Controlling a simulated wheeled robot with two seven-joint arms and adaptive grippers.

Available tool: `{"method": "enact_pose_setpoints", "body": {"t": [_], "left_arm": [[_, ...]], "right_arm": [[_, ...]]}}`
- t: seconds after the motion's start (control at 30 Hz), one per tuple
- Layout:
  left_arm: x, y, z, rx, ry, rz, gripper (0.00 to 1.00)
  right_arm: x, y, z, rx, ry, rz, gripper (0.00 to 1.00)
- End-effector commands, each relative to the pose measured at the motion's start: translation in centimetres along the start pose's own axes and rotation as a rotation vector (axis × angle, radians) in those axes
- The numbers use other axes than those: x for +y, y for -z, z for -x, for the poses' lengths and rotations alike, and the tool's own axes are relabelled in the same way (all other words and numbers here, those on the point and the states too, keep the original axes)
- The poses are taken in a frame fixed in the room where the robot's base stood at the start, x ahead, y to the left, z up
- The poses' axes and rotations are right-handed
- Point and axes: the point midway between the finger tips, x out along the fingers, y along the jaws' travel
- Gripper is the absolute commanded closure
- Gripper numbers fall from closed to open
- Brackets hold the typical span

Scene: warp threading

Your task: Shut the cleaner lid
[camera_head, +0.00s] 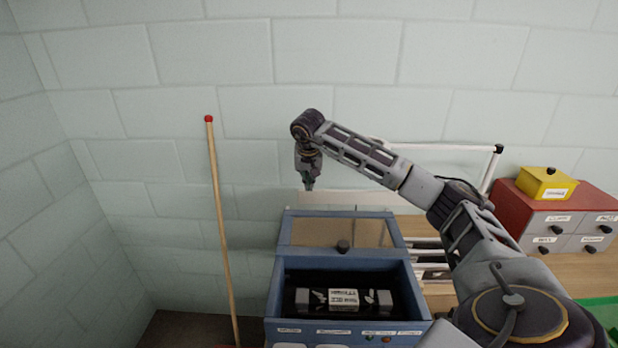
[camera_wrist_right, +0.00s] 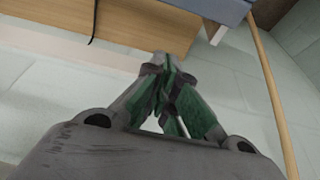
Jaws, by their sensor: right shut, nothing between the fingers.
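The cleaner is a blue box (camera_head: 272,288) in the lower middle of the head view. Its lid (camera_head: 292,232), a blue frame with a brownish see-through panel and a dark knob (camera_head: 343,246), stands raised at the back, so the lid is open. A dark roller-like part with a white label (camera_head: 343,299) lies inside. My right gripper (camera_head: 309,187) is above and behind the lid, pointing down, shut and empty, apart from the lid. In the right wrist view its closed fingers (camera_wrist_right: 172,65) show, with a blue edge (camera_wrist_right: 226,10) at the top. My left gripper is not in view.
A wooden pole with a red tip (camera_head: 217,190) leans at the wall left of the cleaner. A red drawer unit (camera_head: 508,200) with a yellow box (camera_head: 545,184) stands at right. A white frame (camera_head: 487,172) stands behind my right arm. The wall is close behind.

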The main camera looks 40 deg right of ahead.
Motion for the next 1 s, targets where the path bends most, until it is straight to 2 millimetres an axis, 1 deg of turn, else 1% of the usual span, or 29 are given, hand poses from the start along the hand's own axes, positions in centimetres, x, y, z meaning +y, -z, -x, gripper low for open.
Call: {"method": "enact_pose_setpoints", "body": {"t": [0.03,0.2,0.57,1.0], "left_arm": [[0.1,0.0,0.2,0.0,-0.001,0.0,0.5],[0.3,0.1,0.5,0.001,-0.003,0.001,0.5],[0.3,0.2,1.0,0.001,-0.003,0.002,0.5],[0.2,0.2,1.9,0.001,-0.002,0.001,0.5]], "right_arm": [[0.1,-0.1,-0.7,-0.003,-0.003,0.0,1.0],[0.0,-0.1,-2.9,-0.003,-0.001,0.001,1.0],[0.1,0.0,-6.5,-0.002,-0.002,-0.001,1.0],[0.1,-2.6,-5.5,-0.001,-0.001,0.001,1.0]]}}
